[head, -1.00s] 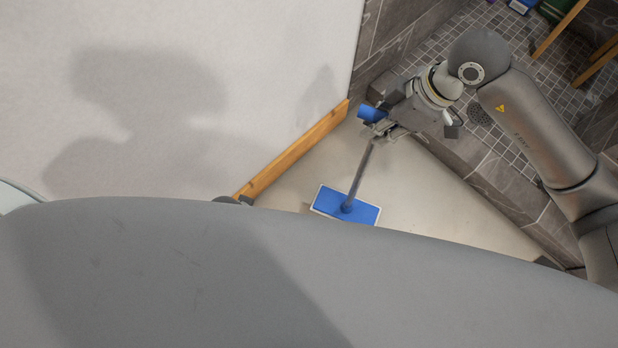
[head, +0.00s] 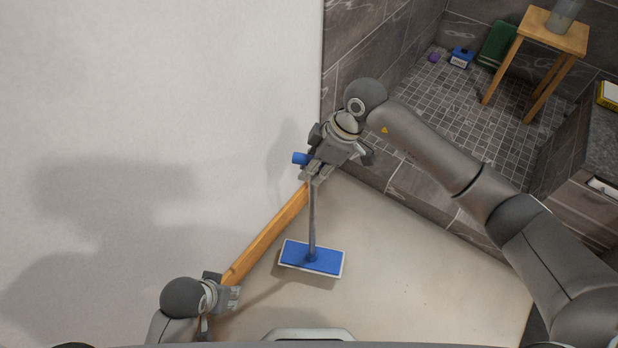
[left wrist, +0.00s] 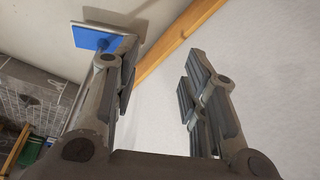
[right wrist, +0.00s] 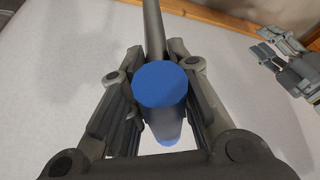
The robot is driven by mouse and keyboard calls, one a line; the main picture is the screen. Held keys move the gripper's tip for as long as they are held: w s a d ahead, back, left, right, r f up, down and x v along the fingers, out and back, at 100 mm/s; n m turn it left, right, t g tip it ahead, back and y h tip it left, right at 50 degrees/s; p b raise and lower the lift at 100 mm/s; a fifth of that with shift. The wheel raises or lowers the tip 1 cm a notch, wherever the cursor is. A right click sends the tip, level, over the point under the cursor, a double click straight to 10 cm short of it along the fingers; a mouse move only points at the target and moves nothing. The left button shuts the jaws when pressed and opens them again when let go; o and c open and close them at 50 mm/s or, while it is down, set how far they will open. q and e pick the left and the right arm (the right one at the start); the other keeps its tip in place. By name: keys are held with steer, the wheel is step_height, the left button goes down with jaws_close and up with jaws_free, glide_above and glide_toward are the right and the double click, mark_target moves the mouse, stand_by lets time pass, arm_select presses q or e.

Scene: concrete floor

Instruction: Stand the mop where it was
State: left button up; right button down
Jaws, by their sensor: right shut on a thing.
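The mop has a blue flat head (head: 312,257) with a pale rim, a grey pole (head: 312,215) and a blue grip end (head: 299,158). My right gripper (head: 314,175) is shut on the mop near the top of its pole. The blue grip end fills the space between the fingers in the right wrist view (right wrist: 160,90). The pole is near upright, with the head over the pale floor; I cannot tell if it touches. My left gripper (head: 234,298) is open and empty by the wall, left of the mop head. The mop head also shows in the left wrist view (left wrist: 92,38).
A white wall (head: 150,100) with a wooden baseboard (head: 265,237) runs along the left. A dark tiled ledge (head: 420,200) borders a shower area with a wooden stool (head: 552,32). Pale floor (head: 420,265) is free right of the mop.

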arm_select(q)
steer(key=b+v, duration=0.1)
steer(key=v, duration=0.6)
steer(key=shift+w+r+b, duration=0.2)
steer(key=shift+w+b, duration=0.05)
steer(key=shift+b, duration=0.1)
arm_select(e)
step_height(320, 180, down, 6)
steer(key=w+a, duration=0.1)
steer(key=w, duration=0.1)
steer(key=shift+w+r, duration=0.15)
steer(key=shift+w, duration=0.05)
arm_select(q)
steer(key=shift+a, duration=0.15)
arm_select(e)
steer(key=c, duration=1.7)
jaws_free()
steer(key=shift+f, duration=0.2)
steer(key=o, duration=0.4)
steer(key=shift+r, duration=0.15)
